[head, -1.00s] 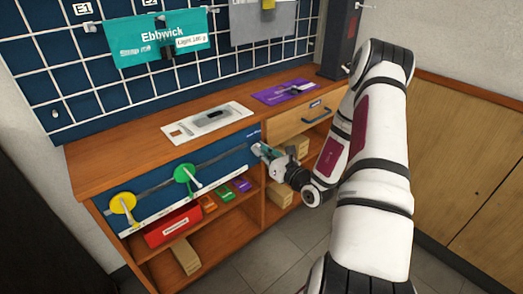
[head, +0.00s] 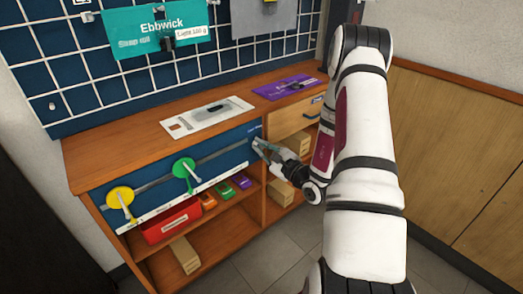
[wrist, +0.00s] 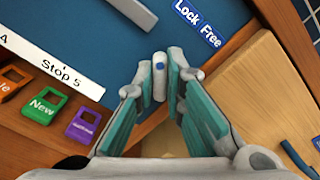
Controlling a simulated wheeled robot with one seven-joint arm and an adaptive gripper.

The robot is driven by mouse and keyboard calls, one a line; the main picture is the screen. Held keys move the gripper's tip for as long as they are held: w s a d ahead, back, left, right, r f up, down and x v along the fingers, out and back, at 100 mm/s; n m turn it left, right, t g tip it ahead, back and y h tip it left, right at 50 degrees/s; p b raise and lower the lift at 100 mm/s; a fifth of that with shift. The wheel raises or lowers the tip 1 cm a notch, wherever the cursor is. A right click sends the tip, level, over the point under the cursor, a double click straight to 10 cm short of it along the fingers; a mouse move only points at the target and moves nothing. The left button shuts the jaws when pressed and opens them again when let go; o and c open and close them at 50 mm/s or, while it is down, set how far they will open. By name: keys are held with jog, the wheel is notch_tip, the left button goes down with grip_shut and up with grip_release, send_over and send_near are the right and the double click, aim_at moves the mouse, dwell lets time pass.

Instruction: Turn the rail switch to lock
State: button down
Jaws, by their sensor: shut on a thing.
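The rail switch (wrist: 159,75) is a small pale grey lever with a blue dot, on the right end of the blue rail panel (head: 150,192). In the wrist view it stands between my fingertips, close to upright in the picture. A blue label reading "Lock Free" (wrist: 200,22) is beyond it and to its right. My gripper (wrist: 158,88) has teal inner pads and is shut on the switch. In the head view my gripper (head: 257,147) is at the panel's right end and hides the switch there.
A yellow disc (head: 119,197) and a green disc (head: 183,168) with levers sit along the rail. A red box (head: 172,220) and small coloured tags are on the shelf below. A wooden drawer (head: 290,119) is just right of my gripper. The floor in front is clear.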

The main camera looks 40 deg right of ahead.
jog(key=shift+f+n, duration=0.1)
jog(key=shift+n, duration=0.4)
jog(key=shift+b, duration=0.3)
jog(key=c, duration=1.7)
grip_release()
jog(key=shift+o, duration=0.2)
jog(key=shift+s, duration=0.15)
jog(key=s, duration=1.1)
jog(key=shift+s+d, duration=0.2)
jog(key=shift+s, duration=0.2)
